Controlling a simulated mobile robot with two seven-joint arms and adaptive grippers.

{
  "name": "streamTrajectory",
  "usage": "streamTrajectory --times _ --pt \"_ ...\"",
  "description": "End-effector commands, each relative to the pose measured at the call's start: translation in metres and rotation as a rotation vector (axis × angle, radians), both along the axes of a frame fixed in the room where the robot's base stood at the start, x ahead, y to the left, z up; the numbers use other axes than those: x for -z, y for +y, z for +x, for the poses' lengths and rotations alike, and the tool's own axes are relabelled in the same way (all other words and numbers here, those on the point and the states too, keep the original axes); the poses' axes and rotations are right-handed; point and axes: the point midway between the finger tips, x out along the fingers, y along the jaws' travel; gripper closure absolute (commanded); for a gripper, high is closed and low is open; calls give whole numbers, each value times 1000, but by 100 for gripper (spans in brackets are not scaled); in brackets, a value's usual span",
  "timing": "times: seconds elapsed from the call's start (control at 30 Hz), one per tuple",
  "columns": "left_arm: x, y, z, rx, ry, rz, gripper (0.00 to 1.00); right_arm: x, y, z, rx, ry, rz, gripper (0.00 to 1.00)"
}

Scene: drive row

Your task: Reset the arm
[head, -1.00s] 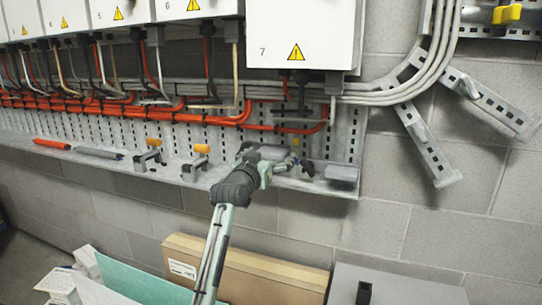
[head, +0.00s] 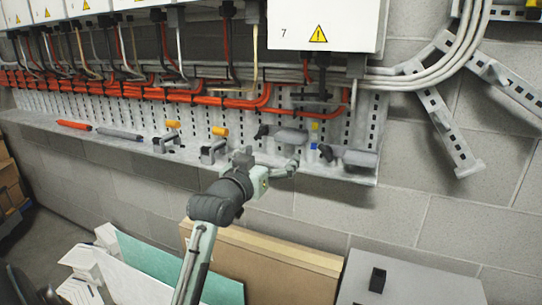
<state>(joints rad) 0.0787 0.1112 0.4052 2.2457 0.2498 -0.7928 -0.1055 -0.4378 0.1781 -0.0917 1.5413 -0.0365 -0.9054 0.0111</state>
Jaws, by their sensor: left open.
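My left arm comes up from the bottom of the head view. Its left gripper (head: 268,160) is open, with its fingers spread apart and nothing visible between them. It is in front of the front edge of the grey metal shelf (head: 215,167), below a dark grey clamp-like item (head: 288,135) on the shelf. The gripper covers part of the shelf edge. I cannot tell the exact gap between gripper and shelf. My right gripper is not in view.
White numbered cabinets (head: 322,22) hang above orange and grey cables. Two orange-knobbed clamps (head: 167,138) (head: 214,147), a red pen-like item (head: 74,125) and a grey one (head: 119,134) lie on the shelf. Cardboard (head: 265,262) and a grey box (head: 410,280) stand below.

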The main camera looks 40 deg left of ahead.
Motion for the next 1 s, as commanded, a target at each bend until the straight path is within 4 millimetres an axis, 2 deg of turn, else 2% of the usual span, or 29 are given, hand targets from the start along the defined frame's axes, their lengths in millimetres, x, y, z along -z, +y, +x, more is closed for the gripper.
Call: streamTrajectory --times 0.57,0.77,1.0 --pt "0 1 5 0 0 -1 6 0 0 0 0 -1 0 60" --pt "-1 8 33 1 -1 -2 6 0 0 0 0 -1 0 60" --pt "-1 19 80 0 0 -2 6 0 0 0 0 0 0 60"
